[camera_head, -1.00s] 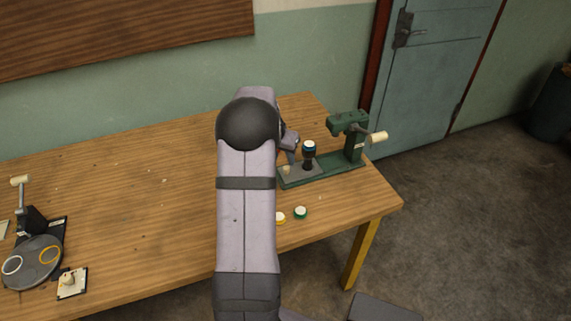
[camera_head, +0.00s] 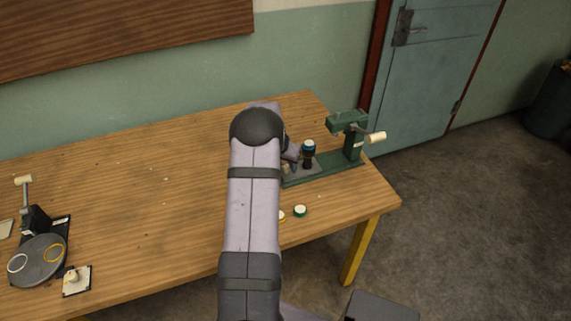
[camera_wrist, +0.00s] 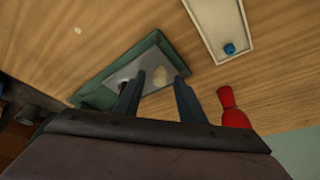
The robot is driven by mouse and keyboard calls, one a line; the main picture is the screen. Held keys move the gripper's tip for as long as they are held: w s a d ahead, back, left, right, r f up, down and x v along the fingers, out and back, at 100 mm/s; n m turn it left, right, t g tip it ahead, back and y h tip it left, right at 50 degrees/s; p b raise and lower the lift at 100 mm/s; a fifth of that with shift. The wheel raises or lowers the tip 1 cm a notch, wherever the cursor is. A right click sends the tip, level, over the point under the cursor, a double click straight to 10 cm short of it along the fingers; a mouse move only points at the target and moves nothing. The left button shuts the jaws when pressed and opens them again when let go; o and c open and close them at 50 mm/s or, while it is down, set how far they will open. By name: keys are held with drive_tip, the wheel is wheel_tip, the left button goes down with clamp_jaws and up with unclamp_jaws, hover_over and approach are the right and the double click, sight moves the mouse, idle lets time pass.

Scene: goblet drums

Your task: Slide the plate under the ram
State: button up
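The green press (camera_head: 350,125) stands at the right end of the table, its ram head above the green base. The grey plate (camera_head: 313,170) lies on that base, left of the ram head. A small dark goblet drum with a blue rim (camera_head: 309,148) stands upright on the plate. In the head view my arm mostly hides the gripper.
A green-rimmed round piece (camera_head: 300,211) and a partly hidden yellow one lie in front of the press. A round grey turntable (camera_head: 38,262) with rings stands at the left. A pale tray (camera_wrist: 222,22) and a red object (camera_wrist: 232,108) show in the wrist view. The table's middle is clear.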

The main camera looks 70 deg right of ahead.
sight(312, 156)
clamp_jaws()
drive_tip(key=s+d, duration=0.6)
drive_tip(key=shift+s+d, duration=0.1)
drive_tip(key=shift+d, duration=0.05)
drive_tip(key=shift+s+d+r, duration=0.15)
drive_tip(key=shift+s+d, duration=0.25)
unclamp_jaws()
drive_tip(key=shift+s, duration=0.1)
